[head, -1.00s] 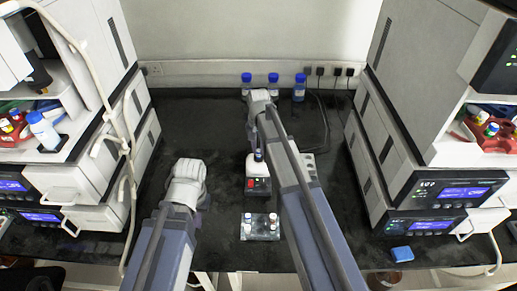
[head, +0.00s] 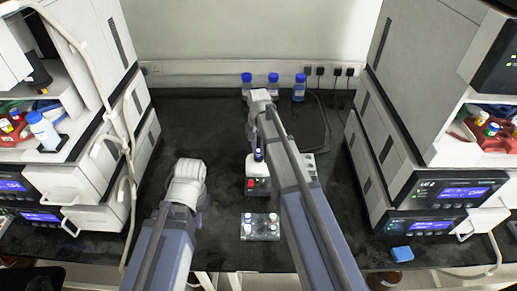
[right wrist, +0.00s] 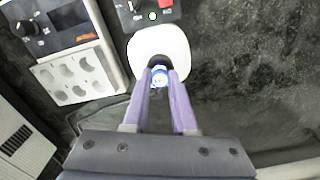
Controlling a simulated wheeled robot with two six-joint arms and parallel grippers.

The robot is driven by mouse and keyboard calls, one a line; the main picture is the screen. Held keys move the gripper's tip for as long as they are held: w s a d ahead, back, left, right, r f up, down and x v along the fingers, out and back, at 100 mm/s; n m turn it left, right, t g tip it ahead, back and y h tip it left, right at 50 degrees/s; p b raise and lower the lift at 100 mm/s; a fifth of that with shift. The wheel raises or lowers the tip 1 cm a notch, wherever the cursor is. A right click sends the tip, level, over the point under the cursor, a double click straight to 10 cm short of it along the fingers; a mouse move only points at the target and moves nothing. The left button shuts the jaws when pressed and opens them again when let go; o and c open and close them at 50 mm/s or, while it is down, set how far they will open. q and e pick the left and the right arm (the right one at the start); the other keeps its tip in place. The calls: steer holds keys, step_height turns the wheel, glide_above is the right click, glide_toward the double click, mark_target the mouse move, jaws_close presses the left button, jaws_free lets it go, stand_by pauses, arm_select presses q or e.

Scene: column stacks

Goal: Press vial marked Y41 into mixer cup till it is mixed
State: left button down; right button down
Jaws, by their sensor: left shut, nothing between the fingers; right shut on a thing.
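My right gripper (right wrist: 159,72) is shut on a vial (right wrist: 160,82) with white and blue parts, held at the black mixer cup (right wrist: 160,62) on the white mixer (right wrist: 143,42). The vial's marking is not legible, and I cannot tell how firmly it bears on the cup. In the head view the mixer (head: 257,187) shows a red button and a green light, and a dark upright piece with a blue part stands at its back.
A clear rack (head: 260,232) with several small vials stands in front of the mixer. A block with round wells (right wrist: 72,80) sits beside the mixer. Blue-capped bottles (head: 299,90) stand at the back. Instrument stacks (head: 420,190) flank the bench. The bench left of the mixer is bare.

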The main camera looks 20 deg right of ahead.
steer(key=shift+r, duration=0.15)
stand_by(0.4)
step_height(320, 180, up, 6)
steer(key=p, duration=0.6)
stand_by(0.5)
